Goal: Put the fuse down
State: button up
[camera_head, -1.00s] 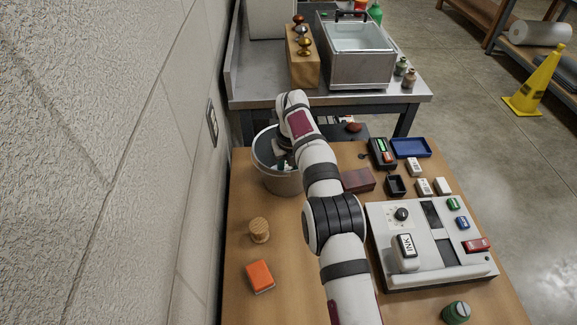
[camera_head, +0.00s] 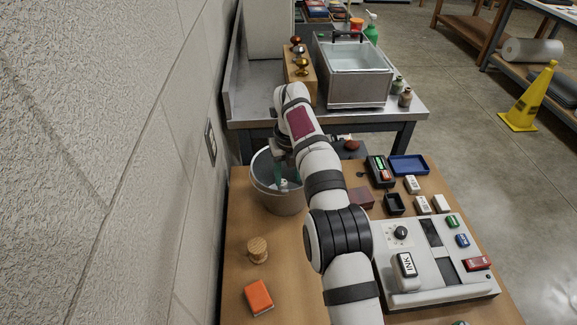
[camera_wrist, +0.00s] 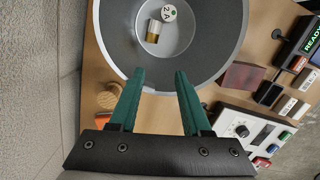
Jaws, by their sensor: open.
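The fuse (camera_wrist: 153,31), a small cylinder with a gold-brown end and a pale end, lies on the floor of a grey bucket (camera_wrist: 228,58). A white round disc (camera_wrist: 168,13) marked "2 A" is right by it; I cannot tell whether they are joined. In the head view the bucket (camera_head: 277,200) stands at the table's far left corner. My gripper (camera_wrist: 160,72) has two teal fingers, open and empty, apart from the fuse. In the head view my gripper (camera_head: 290,173) is over the bucket's mouth, partly hidden by my arm.
A wooden spool (camera_head: 257,250) and an orange block (camera_head: 259,297) are at the table's left. A brown box (camera_head: 361,198) is right of the bucket, and a white ink machine (camera_head: 430,265) fills the right. The wall (camera_head: 165,180) is close on the left.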

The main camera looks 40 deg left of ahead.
notch_tip(320, 180, up, 6)
jog(key=d+r+n, duration=0.4)
jog(key=d+r, duration=0.1)
jog(key=d, duration=0.7)
jog(key=d+r+n, duration=0.4)
jog(key=d+r, duration=0.1)
jog(key=d, duration=0.8)
jog(key=s+d+f+n, duration=0.1)
jog(key=s+d+n, duration=0.5)
jog(key=s+d, duration=0.6)
jog(key=s+d+f+n, duration=0.2)
jog(key=s+f, duration=0.1)
jog(key=s, duration=0.3)
jog(key=s+d+f+n+g, duration=0.1)
jog(key=s+d+f+n, duration=0.1)
jog(key=s, duration=0.5)
notch_tip(320, 180, down, 2)
jog(key=shift+d+f+n+y, duration=0.1)
jog(key=shift+d+n+y, duration=0.25)
jog(key=shift+d, duration=0.2)
